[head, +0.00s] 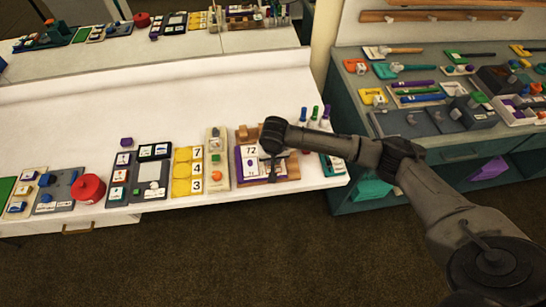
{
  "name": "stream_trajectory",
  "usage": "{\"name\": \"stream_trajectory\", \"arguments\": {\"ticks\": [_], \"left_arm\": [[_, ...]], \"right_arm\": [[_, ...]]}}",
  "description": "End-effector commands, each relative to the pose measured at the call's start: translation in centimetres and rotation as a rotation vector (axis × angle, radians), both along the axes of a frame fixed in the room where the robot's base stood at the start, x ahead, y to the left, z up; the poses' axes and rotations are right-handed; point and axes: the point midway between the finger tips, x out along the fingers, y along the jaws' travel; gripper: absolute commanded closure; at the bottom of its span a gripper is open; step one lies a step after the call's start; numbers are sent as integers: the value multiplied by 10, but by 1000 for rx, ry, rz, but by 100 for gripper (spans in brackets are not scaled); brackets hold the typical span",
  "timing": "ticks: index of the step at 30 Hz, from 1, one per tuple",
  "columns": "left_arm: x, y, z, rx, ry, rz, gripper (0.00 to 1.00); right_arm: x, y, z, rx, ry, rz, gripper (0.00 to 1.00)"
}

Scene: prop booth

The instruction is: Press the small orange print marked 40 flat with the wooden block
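My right arm reaches in from the right. Its gripper (272,172) points down over a wooden holder (262,180) near the right end of the white counter. The wrist hides the fingertips and much of the holder, so I cannot tell whether it is open or shut. A white card marked 72 (251,149) shows left of the gripper. Light wooden pieces (246,133) stand at the holder's back; I cannot tell if one is the wooden block. I cannot make out an orange print marked 40. My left gripper is not in view.
Yellow cards (187,170), dark trays (152,172) and a red round container (88,188) line the counter (150,115) to the left. Upright markers (315,115) stand behind my arm. A crowded teal workbench (440,150) is at the right. The counter's back is clear.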

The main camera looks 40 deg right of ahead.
Motion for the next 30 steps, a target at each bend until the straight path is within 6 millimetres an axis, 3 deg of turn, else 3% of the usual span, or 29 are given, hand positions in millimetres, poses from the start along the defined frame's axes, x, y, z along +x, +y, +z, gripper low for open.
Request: {"name": "stream_trajectory", "arguments": {"ticks": [30], "left_arm": [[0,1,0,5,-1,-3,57]], "right_arm": [[1,-1,-7,0,0,-1,98]]}}
